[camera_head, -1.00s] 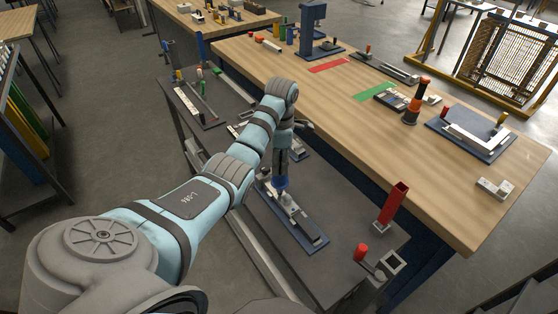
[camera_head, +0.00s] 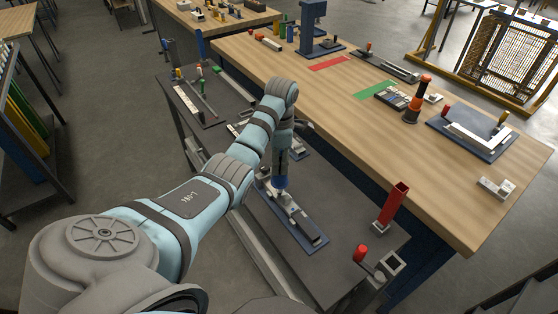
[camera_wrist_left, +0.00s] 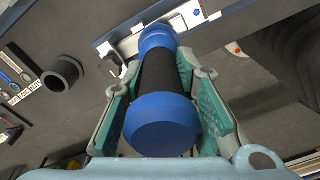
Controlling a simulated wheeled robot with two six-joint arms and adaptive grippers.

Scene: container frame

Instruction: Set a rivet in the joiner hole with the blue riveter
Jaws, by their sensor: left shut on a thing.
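The blue riveter (camera_wrist_left: 165,100), blue with a black grip band, is held between the pads of my left gripper (camera_wrist_left: 163,85), which is shut on it. In the head view my left gripper (camera_head: 283,160) points down, and the blue end of the riveter (camera_head: 281,183) shows below it. That end is over the far end of a blue base plate (camera_head: 313,244) carrying a pale metal joiner piece (camera_head: 292,207). Whether the riveter touches the joiner cannot be told. The joiner hole and any rivet are hidden. My right gripper is not in view.
The dark bench (camera_head: 345,218) also carries a red-topped part (camera_head: 360,253) and an open square holder (camera_head: 391,262). A red box (camera_head: 393,204) stands to the right. The wooden table (camera_head: 335,105) behind holds an orange and black tool (camera_head: 416,100) and a blue fixture (camera_head: 470,137).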

